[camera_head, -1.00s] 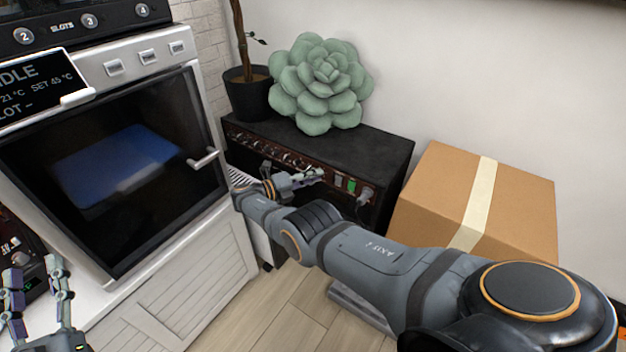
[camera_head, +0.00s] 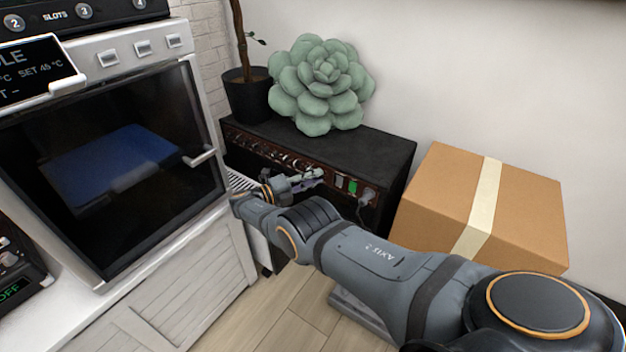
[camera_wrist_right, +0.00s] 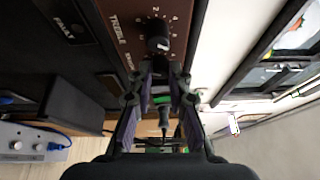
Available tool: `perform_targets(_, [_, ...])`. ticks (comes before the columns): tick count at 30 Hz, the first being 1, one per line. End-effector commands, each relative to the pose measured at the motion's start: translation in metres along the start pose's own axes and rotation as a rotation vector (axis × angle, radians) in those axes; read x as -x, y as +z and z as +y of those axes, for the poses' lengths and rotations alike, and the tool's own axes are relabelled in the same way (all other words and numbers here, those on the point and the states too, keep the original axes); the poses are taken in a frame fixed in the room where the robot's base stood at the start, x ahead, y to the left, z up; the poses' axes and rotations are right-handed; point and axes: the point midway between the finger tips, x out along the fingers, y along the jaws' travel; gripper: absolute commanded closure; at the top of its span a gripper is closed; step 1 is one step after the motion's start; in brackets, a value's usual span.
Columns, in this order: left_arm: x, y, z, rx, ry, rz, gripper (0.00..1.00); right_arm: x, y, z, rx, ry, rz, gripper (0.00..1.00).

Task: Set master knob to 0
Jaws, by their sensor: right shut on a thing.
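The black amplifier (camera_head: 375,152) stands against the wall, with a row of knobs (camera_head: 268,152) on its dark red front panel. My right gripper (camera_head: 312,176) is at this panel, right of the visible knobs, and its arm hides part of the front. The word TREBLE is printed near the scale; another label is partly hidden by a finger. I cannot tell whether this is the master knob. My left gripper is out of view.
A green succulent (camera_head: 320,85) and a potted plant (camera_head: 246,95) stand on the amplifier. A taped cardboard box (camera_head: 530,205) is to its right. A white oven-like machine (camera_head: 195,95) with a dark glass door stands close on the left. Wooden floor (camera_head: 290,315) shows below.

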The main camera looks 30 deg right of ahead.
Motion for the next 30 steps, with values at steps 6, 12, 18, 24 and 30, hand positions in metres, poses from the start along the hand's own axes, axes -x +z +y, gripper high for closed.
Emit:
perform_targets(6, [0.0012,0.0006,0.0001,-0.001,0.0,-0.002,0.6,-0.0006,0.0004,-0.0006,0.005,-0.004,0.0,1.0])
perform_targets(12, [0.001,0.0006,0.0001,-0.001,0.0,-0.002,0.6,-0.0007,0.0005,-0.0007,0.006,-0.004,0.0,1.0])
perform_targets(18, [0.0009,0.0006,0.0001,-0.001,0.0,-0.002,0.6,-0.0006,0.0005,-0.0007,0.005,-0.004,-0.001,0.72])
perform_targets(24, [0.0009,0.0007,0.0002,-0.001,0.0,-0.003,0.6,-0.0003,0.0003,-0.0004,0.006,-0.004,-0.001,0.6])
perform_targets(30, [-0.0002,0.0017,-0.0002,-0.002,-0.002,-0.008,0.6,-0.0001,0.0002,-0.0014,-0.001,0.0,0.0,0.6])
